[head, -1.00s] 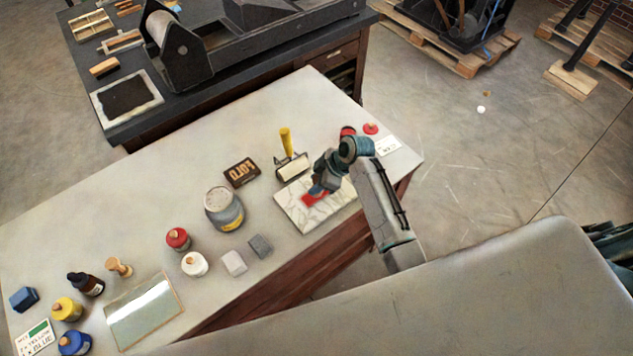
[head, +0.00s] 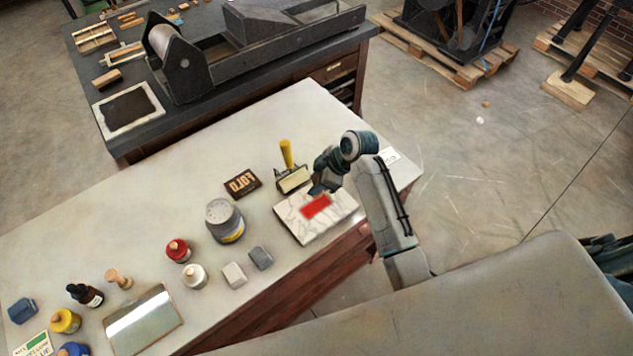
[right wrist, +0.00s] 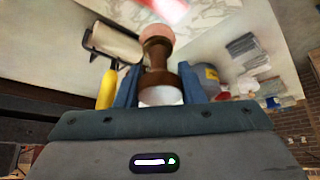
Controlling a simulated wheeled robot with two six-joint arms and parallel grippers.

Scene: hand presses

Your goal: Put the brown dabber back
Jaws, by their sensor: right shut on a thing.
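My right gripper (head: 317,190) is over the back edge of the marble slab (head: 296,226). In the right wrist view its two blue fingers (right wrist: 160,88) are shut on the brown dabber (right wrist: 158,58), a dark turned piece with a paler pinkish end pointing away from the palm. In the head view the gripper hides the dabber. A red ink patch (head: 316,206) lies on the slab; its edge also shows at the top of the right wrist view. My left gripper is not in view.
A yellow-handled roller (head: 290,170) stands just behind the slab. A dark lettered block (head: 242,184), a grey tub (head: 225,222) and two small blocks lie left of it. Bottles, a light wooden stamp-like piece (head: 118,278) and a glass plate (head: 144,322) stand farther left.

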